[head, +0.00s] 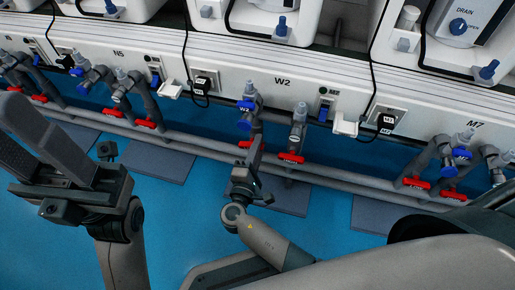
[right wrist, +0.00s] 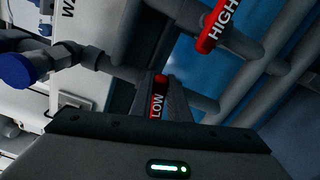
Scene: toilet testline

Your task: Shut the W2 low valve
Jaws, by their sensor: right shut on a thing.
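The W2 low valve's red handle (head: 244,145) is at the W2 station, below the blue knob on the grey pipe, and is mostly hidden by my right gripper (head: 256,146). In the right wrist view the red handle marked LOW (right wrist: 158,97) sits between the fingers of my right gripper (right wrist: 162,100), which is shut on it. The red handle marked HIGH (right wrist: 217,25) is apart from the gripper; it also shows in the head view (head: 290,158), to the right. My left gripper (head: 38,135) is at the far left, its fingers apart and empty, away from the valves.
The white wall panel is marked W2 (head: 283,81). A blue W2 knob (head: 245,124) sits just above the gripper. Grey horizontal pipes (head: 330,182) run below the valves. N5 valves (head: 150,124) stand to the left and M7 valves (head: 416,183) to the right.

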